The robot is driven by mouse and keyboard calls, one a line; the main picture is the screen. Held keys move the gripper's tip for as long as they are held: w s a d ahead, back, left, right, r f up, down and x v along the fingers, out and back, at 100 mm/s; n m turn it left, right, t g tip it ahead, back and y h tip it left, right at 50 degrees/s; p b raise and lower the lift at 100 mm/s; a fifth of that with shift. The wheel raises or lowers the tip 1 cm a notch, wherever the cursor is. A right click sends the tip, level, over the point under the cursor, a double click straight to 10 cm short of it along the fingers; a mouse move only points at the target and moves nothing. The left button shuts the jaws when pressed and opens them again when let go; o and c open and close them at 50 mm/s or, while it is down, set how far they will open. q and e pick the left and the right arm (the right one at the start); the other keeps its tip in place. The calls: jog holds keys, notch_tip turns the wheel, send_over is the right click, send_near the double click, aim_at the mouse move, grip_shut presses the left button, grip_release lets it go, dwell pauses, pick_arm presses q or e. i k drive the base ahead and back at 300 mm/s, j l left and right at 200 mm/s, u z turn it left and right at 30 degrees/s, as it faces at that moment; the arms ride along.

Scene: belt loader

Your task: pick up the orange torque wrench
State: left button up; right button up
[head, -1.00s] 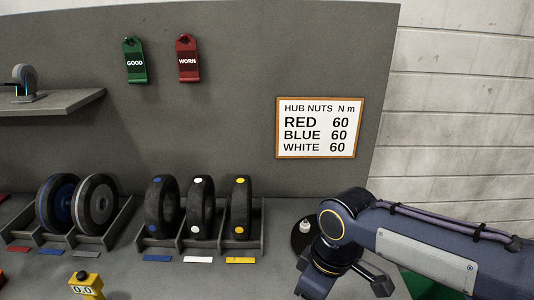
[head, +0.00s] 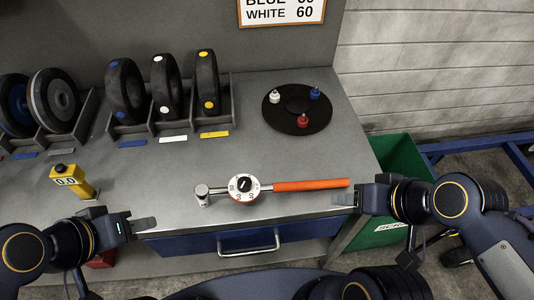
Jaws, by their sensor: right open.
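The torque wrench lies flat on the grey bench, with an orange handle (head: 310,185) pointing right. Its round white dial (head: 244,187) and silver head (head: 202,194) are at the left end. My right gripper (head: 357,190) is open at the bench's front right, just beyond the handle's free end, with nothing between its fingers. My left gripper (head: 125,219) looks open and empty at the bench's front left, well left of the wrench head.
A black round tray (head: 285,119) holds white, blue and red pieces. Wheels stand in racks (head: 170,125) at the back left. A yellow gauge (head: 72,181) stands at left. A blue drawer (head: 210,243) is below the bench edge; a green bin (head: 398,158) is right.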

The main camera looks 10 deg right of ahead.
aim_at(202, 192)
jog(key=k+j+u, duration=0.1)
jog(key=k+u, duration=0.15)
jog(key=k, duration=0.4)
jog(key=l+u, duration=0.25)
jog(key=u, duration=0.25)
jog(key=l+u, duration=0.25)
jog(key=u, duration=0.25)
jog(key=l+u, duration=0.25)
jog(key=u, duration=0.25)
jog(key=k+l, duration=0.15)
jog(key=l, duration=0.25)
jog(key=k+l, duration=0.15)
jog(key=l, duration=0.25)
jog(key=k+l, duration=0.2)
jog(key=l, duration=0.15)
